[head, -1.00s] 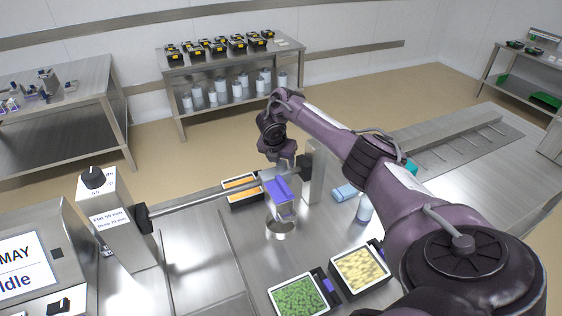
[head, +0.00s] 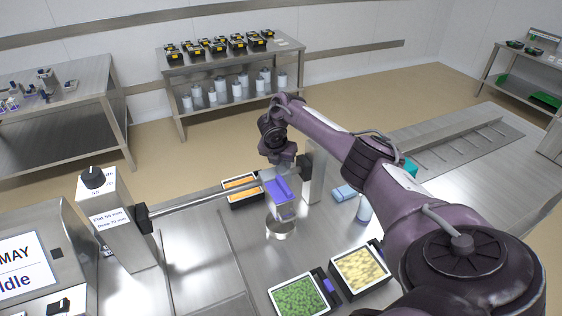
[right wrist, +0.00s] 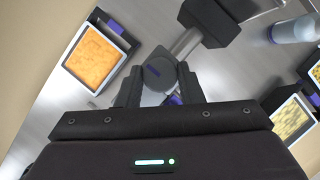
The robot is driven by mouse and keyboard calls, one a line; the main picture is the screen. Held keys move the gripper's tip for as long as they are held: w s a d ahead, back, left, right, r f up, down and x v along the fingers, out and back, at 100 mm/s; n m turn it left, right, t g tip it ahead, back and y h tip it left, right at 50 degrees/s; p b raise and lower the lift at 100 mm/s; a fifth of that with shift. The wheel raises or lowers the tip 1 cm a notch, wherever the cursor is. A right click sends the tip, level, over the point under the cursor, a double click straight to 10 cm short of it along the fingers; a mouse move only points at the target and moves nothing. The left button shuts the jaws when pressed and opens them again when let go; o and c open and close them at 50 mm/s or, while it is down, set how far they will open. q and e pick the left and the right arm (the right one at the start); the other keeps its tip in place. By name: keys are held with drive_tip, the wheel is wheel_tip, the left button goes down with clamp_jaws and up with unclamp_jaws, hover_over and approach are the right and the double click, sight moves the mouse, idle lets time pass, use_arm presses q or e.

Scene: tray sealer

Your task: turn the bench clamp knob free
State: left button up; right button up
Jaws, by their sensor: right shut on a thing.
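My right gripper (right wrist: 158,90) is shut on a dark grey knob (right wrist: 159,72) that sits between its two black fingers in the right wrist view. A grey metal bar (right wrist: 186,42) runs from beside the knob to a black block (right wrist: 209,22). In the head view my right gripper (head: 277,168) hangs over the bench, and its wrist and the gripper hide most of the knob. My left gripper is not in view.
Trays of green (head: 299,296) and pale yellow food (head: 360,268) stand at the front of the bench, an orange one (head: 240,184) behind. A white bottle (head: 364,208) stands to the right. A horizontal rod (head: 190,203) runs from the sealer post (head: 120,225) at left.

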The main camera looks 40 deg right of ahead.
drive_tip(key=n+t+b, duration=0.1)
drive_tip(key=n+b, duration=0.1)
drive_tip(key=n+y+b, duration=0.1)
drive_tip(key=n, duration=0.2)
drive_tip(key=shift+s+d+f+n+t+b, duration=0.15)
drive_tip(key=shift+n+t+b, duration=0.15)
drive_tip(key=shift+t+b, duration=0.1)
drive_tip(key=n+y+b, duration=0.1)
drive_tip(key=n, duration=0.1)
drive_tip(key=n+y+b, duration=0.1)
drive_tip(key=n, duration=0.1)
drive_tip(key=shift+d+n+t, duration=0.1)
drive_tip(key=shift+n+t, duration=0.2)
drive_tip(key=shift+t, duration=0.1)
drive_tip(key=n+y+b, duration=0.1)
drive_tip(key=n, duration=0.1)
drive_tip(key=shift+n, duration=0.3)
drive_tip(key=shift+d+n+y+b, duration=0.1)
drive_tip(key=shift+n+y+b, duration=0.5)
drive_tip(key=shift+n, duration=1.2)
drive_tip(key=shift+r, duration=0.2)
drive_tip(key=o, duration=1)
